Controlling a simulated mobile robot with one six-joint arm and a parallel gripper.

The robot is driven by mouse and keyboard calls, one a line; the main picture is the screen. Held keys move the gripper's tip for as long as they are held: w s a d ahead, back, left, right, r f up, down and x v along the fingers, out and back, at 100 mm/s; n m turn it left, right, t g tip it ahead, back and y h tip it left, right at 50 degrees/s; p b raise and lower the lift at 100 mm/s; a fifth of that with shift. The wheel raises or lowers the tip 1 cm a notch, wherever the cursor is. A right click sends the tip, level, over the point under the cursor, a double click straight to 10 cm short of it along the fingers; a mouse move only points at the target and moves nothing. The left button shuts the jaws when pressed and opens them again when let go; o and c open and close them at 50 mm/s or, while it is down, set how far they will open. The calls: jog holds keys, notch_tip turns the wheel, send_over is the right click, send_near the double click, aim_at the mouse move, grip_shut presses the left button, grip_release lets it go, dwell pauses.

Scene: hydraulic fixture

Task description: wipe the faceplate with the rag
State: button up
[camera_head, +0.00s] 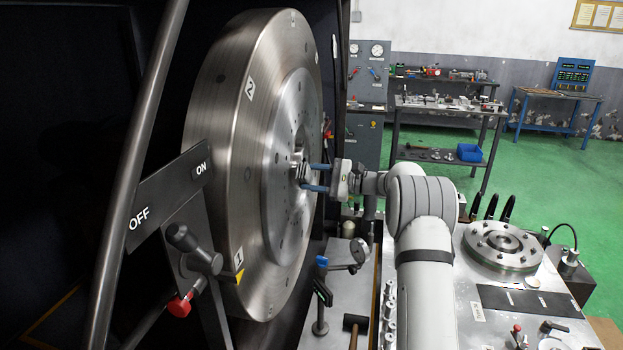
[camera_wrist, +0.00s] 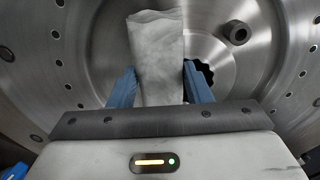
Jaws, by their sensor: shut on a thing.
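The faceplate (camera_head: 230,150) is a large round steel disc standing upright, with number labels on its rim. In the wrist view its face (camera_wrist: 90,70) fills the background, with bolt holes and a central opening. My gripper (camera_head: 318,178) is at the middle of the faceplate. In the wrist view the blue fingers of my gripper (camera_wrist: 160,88) are shut on a pale grey rag (camera_wrist: 157,55), which stands up between them in front of the faceplate. I cannot tell whether the rag touches the face. In the head view the rag is hard to make out.
A lever panel (camera_head: 165,200) marked ON and OFF, with a red-tipped handle (camera_head: 180,306), stands in front of the faceplate. A steel bench (camera_head: 470,325) with a round flange (camera_head: 502,246) is at right. Workbenches (camera_head: 445,108) stand behind; green floor there is clear.

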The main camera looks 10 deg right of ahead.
jog(key=shift+w+d, duration=0.3)
jog(key=shift+w, duration=0.5)
jog(key=shift+s+a+f+b, duration=0.15)
jog(key=shift+s+a+b, duration=0.2)
jog(key=shift+s, duration=0.1)
jog(key=shift+s+a+b, duration=0.35)
jog(key=shift+s+b, duration=0.1)
jog(key=shift+s, duration=0.25)
jog(key=shift+s+a+b, duration=0.3)
jog(key=shift+s+b, duration=0.15)
jog(key=shift+s, duration=0.2)
jog(key=shift+r, duration=0.2)
jog(key=shift+v, duration=3)
jog(key=shift+v, duration=1.5)
